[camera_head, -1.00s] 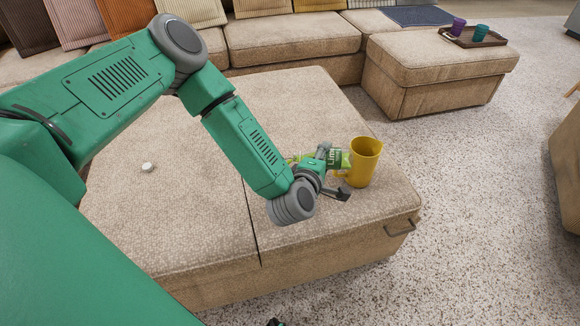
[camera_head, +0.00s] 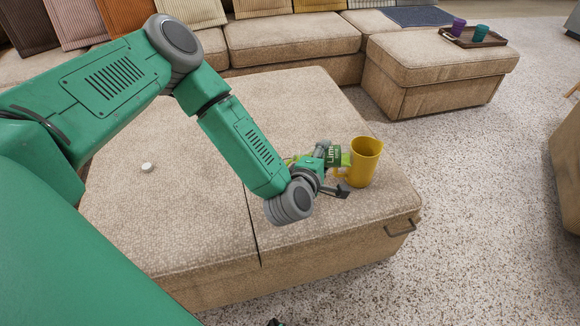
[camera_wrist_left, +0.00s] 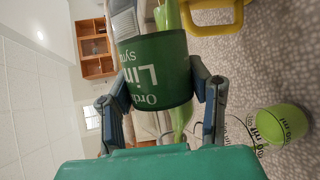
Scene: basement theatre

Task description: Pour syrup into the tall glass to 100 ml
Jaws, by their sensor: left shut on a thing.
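My left gripper (camera_head: 332,170) is shut on the green lime syrup bottle (camera_head: 333,156), whose label reads "Lime". The bottle lies about level, its neck end towards the left in the head view. In the left wrist view its dark green label (camera_wrist_left: 155,70) sits between the two fingers. The tall glass (camera_wrist_left: 283,124) shows low right in that view, clear with "ml" marks and green liquid at its base. The bottle's narrow end is near its upper part; I cannot tell whether syrup is flowing. In the head view my arm mostly hides the glass.
A yellow jug (camera_head: 364,162) stands on the ottoman (camera_head: 185,215), close beside the bottle's label end. A small white cap (camera_head: 147,167) lies on the left of the ottoman. A tray (camera_head: 474,38) with two cups is on the far seat. The ottoman's front left is clear.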

